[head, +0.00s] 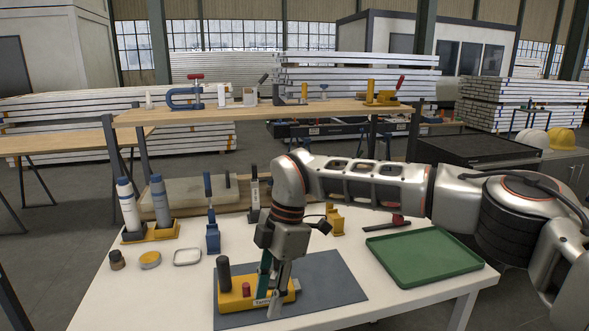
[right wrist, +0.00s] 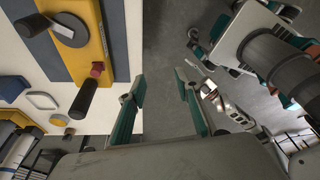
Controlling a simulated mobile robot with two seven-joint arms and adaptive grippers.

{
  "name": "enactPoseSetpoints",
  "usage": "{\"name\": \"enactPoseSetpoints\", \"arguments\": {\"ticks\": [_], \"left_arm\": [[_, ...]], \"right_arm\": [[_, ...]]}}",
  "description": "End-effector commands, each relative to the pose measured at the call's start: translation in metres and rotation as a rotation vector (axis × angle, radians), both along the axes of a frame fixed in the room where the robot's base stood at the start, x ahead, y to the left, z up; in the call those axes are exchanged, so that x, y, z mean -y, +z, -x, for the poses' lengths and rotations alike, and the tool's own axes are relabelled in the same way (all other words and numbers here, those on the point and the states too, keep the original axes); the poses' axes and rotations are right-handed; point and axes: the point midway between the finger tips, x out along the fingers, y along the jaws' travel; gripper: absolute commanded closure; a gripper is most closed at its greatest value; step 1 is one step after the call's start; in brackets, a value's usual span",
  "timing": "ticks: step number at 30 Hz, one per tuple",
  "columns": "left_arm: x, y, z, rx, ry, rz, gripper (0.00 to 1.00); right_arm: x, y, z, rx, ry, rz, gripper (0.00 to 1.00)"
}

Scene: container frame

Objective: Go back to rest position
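My right gripper (head: 268,288) hangs down over the front of the white worktable, in front of the yellow fixture (head: 236,294) in the head view. Its two teal fingers stand apart in the right wrist view (right wrist: 158,95), with only grey floor between them. The yellow fixture, with dark upright handles and a red knob, lies on the dark grey mat (head: 345,283); it also shows at the upper left of the right wrist view (right wrist: 92,28). The gripper partly hides the fixture in the head view. My left gripper does not show in the head view.
A green tray (head: 425,255) lies on the table's right side, below my right arm. A yellow stand (head: 152,234) holds two bottles at the left. Small jars and a blue clamp (head: 212,236) stand near the mat. A raised wooden shelf (head: 250,111) spans the back.

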Motion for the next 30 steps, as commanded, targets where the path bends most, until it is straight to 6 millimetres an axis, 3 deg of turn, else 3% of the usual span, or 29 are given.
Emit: {"name": "enactPoseSetpoints", "arguments": {"ticks": [3,7,12,15,19,23,27,30], "left_arm": [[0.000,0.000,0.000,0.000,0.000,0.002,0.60],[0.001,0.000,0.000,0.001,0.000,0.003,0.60],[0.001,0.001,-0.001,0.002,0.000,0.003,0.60],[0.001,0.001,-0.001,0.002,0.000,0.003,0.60],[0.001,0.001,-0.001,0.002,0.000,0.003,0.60],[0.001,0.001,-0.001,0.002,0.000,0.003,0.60],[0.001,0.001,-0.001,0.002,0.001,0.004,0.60],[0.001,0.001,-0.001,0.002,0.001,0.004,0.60]], "right_arm": [[-0.041,-0.029,0.041,-0.089,0.115,-0.167,0.67],[-0.092,-0.044,0.093,-0.178,0.227,-0.418,0.67],[-0.148,-0.033,0.149,-0.254,0.287,-0.789,0.67],[-0.171,-0.016,0.168,-0.270,0.271,-1.004,0.67],[-0.187,0.010,0.177,-0.260,0.188,-1.264,0.67],[-0.188,0.032,0.167,-0.215,0.043,-1.487,0.67],[-0.172,0.042,0.140,-0.133,-0.170,-1.665,0.67],[-0.150,0.037,0.115,-0.060,-0.351,-1.747,0.67]]}}
